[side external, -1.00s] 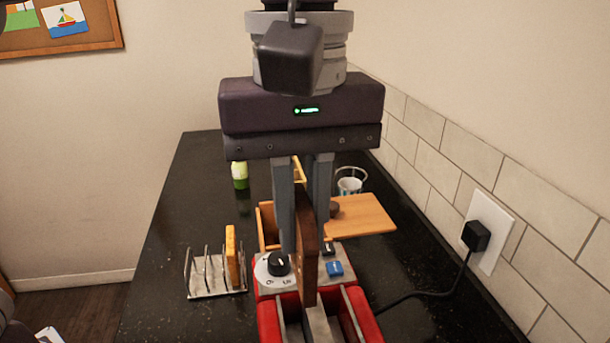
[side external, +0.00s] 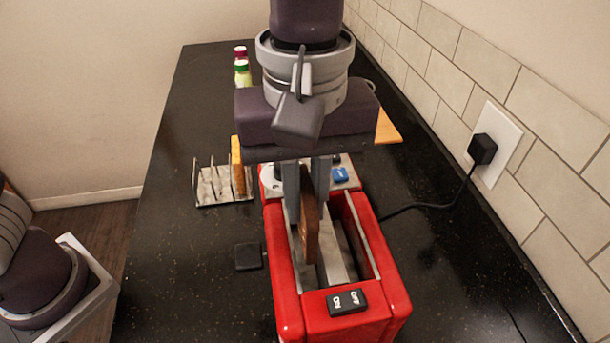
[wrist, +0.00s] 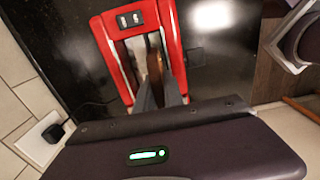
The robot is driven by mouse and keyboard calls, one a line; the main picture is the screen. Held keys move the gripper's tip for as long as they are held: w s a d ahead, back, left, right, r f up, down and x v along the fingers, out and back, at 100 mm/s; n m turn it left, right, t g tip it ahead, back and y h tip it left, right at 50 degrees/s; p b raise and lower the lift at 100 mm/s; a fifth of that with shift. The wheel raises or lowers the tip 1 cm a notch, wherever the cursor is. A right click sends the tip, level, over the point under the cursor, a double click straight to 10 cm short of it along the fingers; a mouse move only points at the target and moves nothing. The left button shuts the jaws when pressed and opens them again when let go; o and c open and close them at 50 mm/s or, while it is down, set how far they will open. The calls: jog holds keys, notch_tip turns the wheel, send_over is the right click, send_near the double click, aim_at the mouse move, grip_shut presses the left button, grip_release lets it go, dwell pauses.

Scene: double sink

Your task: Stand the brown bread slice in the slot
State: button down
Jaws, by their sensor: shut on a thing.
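The brown bread slice (side external: 311,228) is upright between the fingers of my gripper (side external: 306,215), which is shut on it. The red toaster (side external: 285,295) has two long slots. In the side view the slice is in line with the left slot, and its lower edge appears at or inside the opening; how deep is unclear. The wrist view shows the slice (wrist: 154,68) edge-on between my fingers (wrist: 159,88), over the toaster (wrist: 104,38). My fingers and gripper body hide the slice's far part and some of the toaster's far end.
A metal rack (side external: 212,188) holding a yellowish slice (side external: 237,165) stands left of the toaster's far end. Bottles (side external: 242,70) stand farther back. A power cord (side external: 440,203) runs right to a wall plug (side external: 482,149). The counter left of the toaster is mostly clear.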

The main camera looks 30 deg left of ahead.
aim_at(305, 184)
jog(key=shift+f, duration=2.3)
jog(key=shift+s+a+f, duration=0.15)
jog(key=shift+f, duration=0.45)
jog(key=c, duration=1.3)
grip_release()
jog(key=shift+c, duration=0.2)
jog(key=shift+r, duration=4.6)
